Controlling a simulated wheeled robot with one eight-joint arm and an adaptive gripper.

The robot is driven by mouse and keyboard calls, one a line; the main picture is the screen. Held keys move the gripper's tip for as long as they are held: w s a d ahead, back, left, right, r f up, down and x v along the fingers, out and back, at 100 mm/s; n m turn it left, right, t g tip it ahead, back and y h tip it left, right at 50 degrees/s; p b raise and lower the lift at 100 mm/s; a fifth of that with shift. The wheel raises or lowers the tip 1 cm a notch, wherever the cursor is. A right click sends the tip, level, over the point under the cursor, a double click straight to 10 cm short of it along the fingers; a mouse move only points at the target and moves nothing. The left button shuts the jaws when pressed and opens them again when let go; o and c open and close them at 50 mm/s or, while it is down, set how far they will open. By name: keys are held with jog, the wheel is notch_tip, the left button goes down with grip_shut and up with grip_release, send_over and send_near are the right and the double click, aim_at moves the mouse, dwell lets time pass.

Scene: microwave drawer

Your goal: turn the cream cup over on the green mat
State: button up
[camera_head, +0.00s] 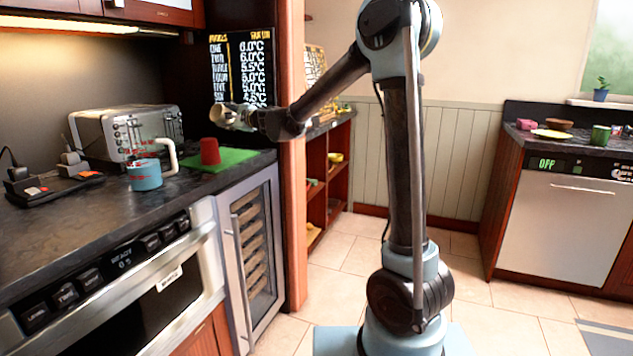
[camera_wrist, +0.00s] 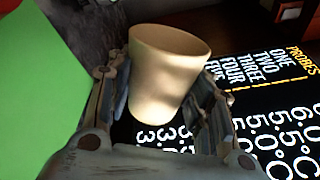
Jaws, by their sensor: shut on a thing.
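The cream cup (camera_wrist: 165,75) is between the two fingers of my gripper (camera_wrist: 158,95) in the wrist view, its wider open rim toward the top of the picture. In the head view my gripper (camera_head: 240,118) holds the cream cup (camera_head: 226,115) in the air above the counter, above and a little behind the green mat (camera_head: 238,157). The cup is small there and its exact tilt is hard to tell. The green mat also shows at the left of the wrist view (camera_wrist: 32,75), apart from the cup.
A red cup (camera_head: 209,151) stands on the mat's left part. A dark display panel (camera_head: 243,65) stands behind. The mat's right part is clear.

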jog(key=n, duration=0.5)
jog(key=shift+t, duration=0.3)
jog(key=shift+n, duration=0.5)
jog(key=n, duration=0.5)
jog(key=shift+y, duration=0.3)
jog(key=shift+n, duration=0.3)
jog(key=n, duration=0.6)
jog(key=shift+y, duration=0.3)
jog(key=n, duration=0.6)
jog(key=shift+n+g+y, duration=0.3)
jog(key=shift+g+y, duration=0.1)
